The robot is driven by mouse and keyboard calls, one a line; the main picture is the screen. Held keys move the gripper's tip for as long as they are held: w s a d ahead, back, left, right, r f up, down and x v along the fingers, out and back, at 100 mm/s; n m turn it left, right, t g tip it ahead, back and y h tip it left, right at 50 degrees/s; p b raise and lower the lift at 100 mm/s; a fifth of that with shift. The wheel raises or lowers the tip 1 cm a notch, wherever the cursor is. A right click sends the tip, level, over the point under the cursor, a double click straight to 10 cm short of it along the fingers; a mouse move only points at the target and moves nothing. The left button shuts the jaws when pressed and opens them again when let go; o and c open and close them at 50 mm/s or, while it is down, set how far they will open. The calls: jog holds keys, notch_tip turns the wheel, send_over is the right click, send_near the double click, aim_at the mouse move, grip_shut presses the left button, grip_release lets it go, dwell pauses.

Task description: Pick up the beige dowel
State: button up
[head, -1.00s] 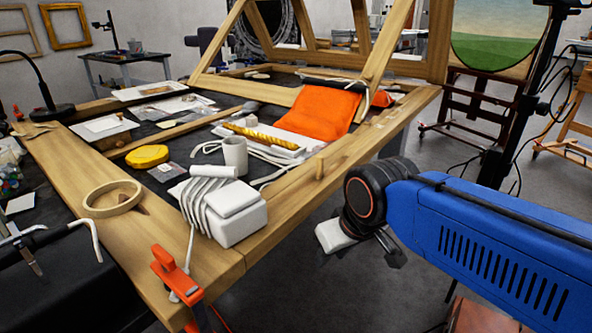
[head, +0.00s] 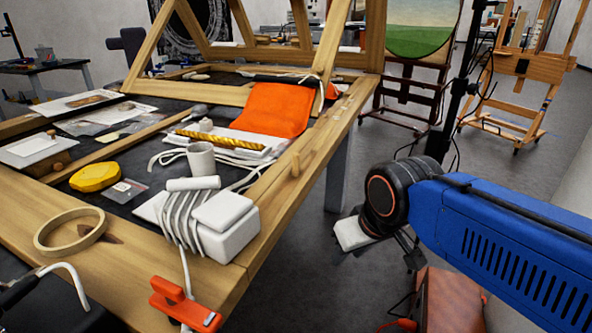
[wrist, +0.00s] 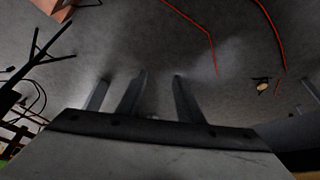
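The dowel does not show in the wrist view.
An orange clamp (head: 184,305) grips the near corner. A reddish box (head: 450,300) stands on the floor. Red cables (wrist: 205,35) cross the floor.

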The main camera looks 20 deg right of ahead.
jog(key=shift+o, duration=0.2)
notch_tip(320, 180, up, 35)
jog(key=n+g, duration=0.5)
jog(key=n, duration=0.9)
send_over(296, 154)
jog(key=f, duration=1.1)
jog(key=shift+w+d+f, duration=0.1)
jog(key=shift+w+f, duration=0.1)
jog(key=shift+f, duration=0.2)
jog(key=shift+s+f, duration=0.1)
jog(key=shift+f, duration=2.6)
grip_shut()
